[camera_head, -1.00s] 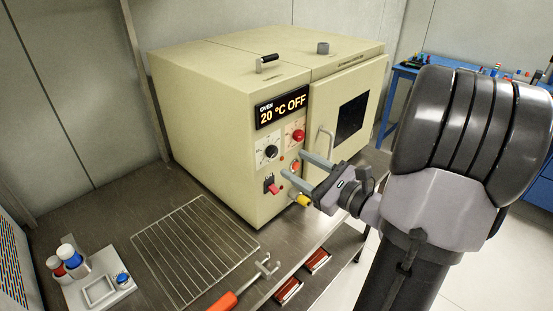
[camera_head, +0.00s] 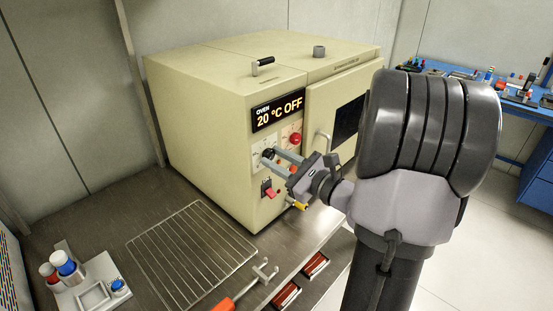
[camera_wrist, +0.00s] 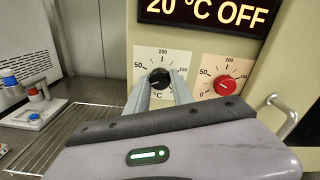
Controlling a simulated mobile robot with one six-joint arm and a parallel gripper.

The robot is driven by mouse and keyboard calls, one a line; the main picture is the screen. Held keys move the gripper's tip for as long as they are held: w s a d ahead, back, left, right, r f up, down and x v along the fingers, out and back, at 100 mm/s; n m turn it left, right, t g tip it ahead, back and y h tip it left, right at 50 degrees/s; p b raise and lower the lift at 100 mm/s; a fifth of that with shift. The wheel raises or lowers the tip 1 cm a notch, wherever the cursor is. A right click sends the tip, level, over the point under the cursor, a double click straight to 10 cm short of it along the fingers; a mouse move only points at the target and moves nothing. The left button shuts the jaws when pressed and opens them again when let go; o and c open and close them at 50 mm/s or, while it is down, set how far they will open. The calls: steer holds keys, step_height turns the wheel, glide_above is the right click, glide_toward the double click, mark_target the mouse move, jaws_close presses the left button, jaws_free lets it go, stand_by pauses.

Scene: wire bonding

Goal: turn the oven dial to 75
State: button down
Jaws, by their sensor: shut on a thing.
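The oven (camera_head: 215,110) is a cream box on the steel bench, and its display (camera_head: 277,112) reads 20 °C OFF. The black dial (camera_wrist: 160,78) sits on a white scale plate marked 50, 100 and 150, below the display in the wrist view. My gripper (camera_head: 273,158) reaches the oven front, and its two fingers are shut on the black dial, one on each side. In the wrist view the fingers (camera_wrist: 160,90) partly cover the lower scale. The dial's exact pointer reading is too small to tell.
A red dial (camera_wrist: 225,85) is just right of the black one. A red switch (camera_head: 269,188) and yellow part (camera_head: 299,206) sit below. The oven door handle (camera_head: 323,145) is close by on the right. A wire rack (camera_head: 190,255) lies on the bench in front.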

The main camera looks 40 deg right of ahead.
steer(key=shift+m+p, duration=0.3)
steer(key=shift+p, duration=0.1)
steer(key=m+p, duration=0.2)
steer(key=p, duration=0.1)
steer(key=shift+r+m, duration=0.2)
steer(key=shift+m, duration=0.2)
steer(key=m+p, duration=0.5)
steer(key=p, duration=0.1)
steer(key=m+p, duration=0.4)
steer(key=p, duration=0.1)
steer(key=shift+m, duration=0.4)
steer(key=m+p, duration=0.3)
steer(key=shift+f, duration=0.15)
steer(key=shift+f+m, duration=0.1)
steer(key=shift+m, duration=0.2)
steer(key=c, duration=1.1)
jaws_free()
